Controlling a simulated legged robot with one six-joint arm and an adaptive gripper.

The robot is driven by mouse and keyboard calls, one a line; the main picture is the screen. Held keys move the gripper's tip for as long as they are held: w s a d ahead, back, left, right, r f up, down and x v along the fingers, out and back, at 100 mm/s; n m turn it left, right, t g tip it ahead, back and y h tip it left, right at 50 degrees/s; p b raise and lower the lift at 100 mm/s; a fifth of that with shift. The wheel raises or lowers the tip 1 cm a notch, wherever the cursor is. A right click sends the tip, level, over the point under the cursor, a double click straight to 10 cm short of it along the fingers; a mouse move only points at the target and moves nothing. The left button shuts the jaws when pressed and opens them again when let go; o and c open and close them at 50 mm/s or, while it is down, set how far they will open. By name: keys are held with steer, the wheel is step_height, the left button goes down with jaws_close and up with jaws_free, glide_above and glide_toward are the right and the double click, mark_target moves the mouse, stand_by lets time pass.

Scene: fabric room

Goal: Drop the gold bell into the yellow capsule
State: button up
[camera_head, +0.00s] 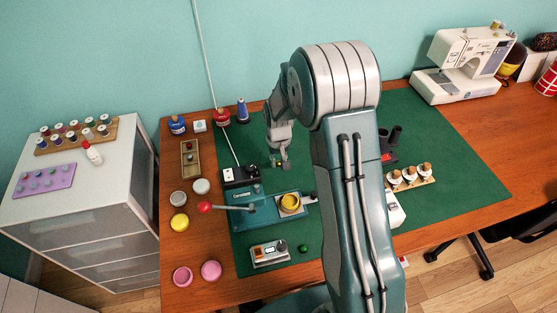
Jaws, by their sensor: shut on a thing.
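My gripper (279,161) points down above the green mat, behind the teal press (262,213). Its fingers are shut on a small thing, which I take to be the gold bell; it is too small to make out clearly. A round yellow capsule part (290,203) sits open side up on the press, nearer the camera than my gripper and a little to its right. Another round yellow piece (179,222) lies on the wooden table left of the mat. My gripper is apart from both yellow pieces.
The press has a lever with a red knob (204,206). A black box (241,178) stands behind it. A small device (269,253) and a green ball (303,248) lie in front. A narrow tray (190,160) and pink pieces (211,271) lie left. White spools (410,177) stand right.

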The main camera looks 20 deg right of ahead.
mark_target(290, 203)
steer(key=shift+w+d, duration=0.1)
steer(key=shift+w, duration=0.25)
steer(key=shift+s+r, duration=0.1)
steer(key=shift+r, duration=0.05)
steer(key=shift+s+d+r+m, duration=0.1)
steer(key=shift+s+r+m, duration=0.15)
steer(key=shift+s+m, duration=0.3)
steer(key=shift+s+r+m, duration=0.25)
steer(key=shift+s+m, duration=0.2)
steer(key=shift+s, duration=0.2)
steer(key=s+r+m, duration=0.1)
steer(key=s+m, duration=0.1)
steer(key=s, duration=0.1)
steer(key=s+r+m, duration=0.1)
steer(key=s+m, duration=0.1)
steer(key=s, duration=0.1)
steer(key=s+r+m, duration=0.1)
steer(key=s+m, duration=0.1)
steer(key=s, duration=0.1)
steer(key=shift+s+m, duration=0.4)
steer(key=shift+s, duration=0.15)
steer(key=shift+f, duration=2.55)
